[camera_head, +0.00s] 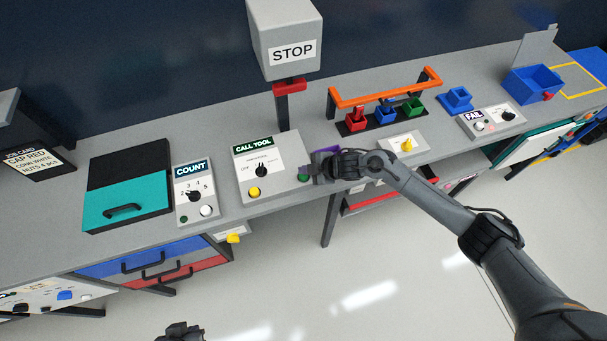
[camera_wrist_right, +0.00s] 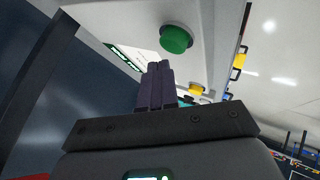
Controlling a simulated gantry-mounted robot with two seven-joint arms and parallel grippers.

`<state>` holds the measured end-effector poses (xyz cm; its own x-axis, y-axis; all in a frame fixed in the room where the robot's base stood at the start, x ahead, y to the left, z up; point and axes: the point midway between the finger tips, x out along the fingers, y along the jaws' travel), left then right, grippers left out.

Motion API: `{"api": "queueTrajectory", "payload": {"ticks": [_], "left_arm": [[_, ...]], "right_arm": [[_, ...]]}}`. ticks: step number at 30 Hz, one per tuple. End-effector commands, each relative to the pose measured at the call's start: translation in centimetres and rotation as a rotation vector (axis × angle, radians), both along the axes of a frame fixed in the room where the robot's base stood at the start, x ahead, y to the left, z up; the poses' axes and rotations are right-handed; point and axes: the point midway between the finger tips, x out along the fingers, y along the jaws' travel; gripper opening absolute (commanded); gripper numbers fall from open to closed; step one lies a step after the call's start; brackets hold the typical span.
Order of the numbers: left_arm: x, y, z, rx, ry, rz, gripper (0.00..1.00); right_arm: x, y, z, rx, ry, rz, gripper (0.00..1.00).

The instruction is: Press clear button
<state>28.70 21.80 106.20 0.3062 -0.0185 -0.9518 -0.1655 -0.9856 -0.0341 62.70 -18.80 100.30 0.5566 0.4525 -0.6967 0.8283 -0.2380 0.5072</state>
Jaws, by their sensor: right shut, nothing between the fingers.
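No label reading "clear" is legible. The call tool box (camera_head: 277,181) stands on the bench with a dial, a yellow button (camera_head: 254,192) and a green button (camera_head: 303,177). My right gripper (camera_head: 318,167) is shut and empty at the box's right end, close beside the green button. In the right wrist view the shut fingers (camera_wrist_right: 157,72) point up just below the large green button (camera_wrist_right: 176,38), with a yellow button (camera_wrist_right: 196,89) to the right. Whether the fingers touch the green button cannot be told. My left gripper (camera_head: 182,331) barely shows at the bottom edge; its jaws are unclear.
The count box (camera_head: 195,193) with a white button stands left of the call tool box. A stop box (camera_head: 287,40) on a post rises behind. An orange rail (camera_head: 384,89) over coloured blocks and a fail box (camera_head: 491,121) are to the right.

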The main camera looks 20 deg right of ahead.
Motion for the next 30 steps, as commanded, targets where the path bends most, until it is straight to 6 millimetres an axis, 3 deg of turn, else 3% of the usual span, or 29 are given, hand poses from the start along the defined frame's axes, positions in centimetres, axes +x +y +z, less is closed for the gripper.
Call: {"api": "queueTrajectory", "payload": {"ticks": [30], "left_arm": [[0.01, 0.00, -0.51, 0.000, 0.000, 0.000, 0.00]], "right_arm": [[0.00, 0.01, -0.87, 0.000, 0.000, 0.000, 0.00]]}}
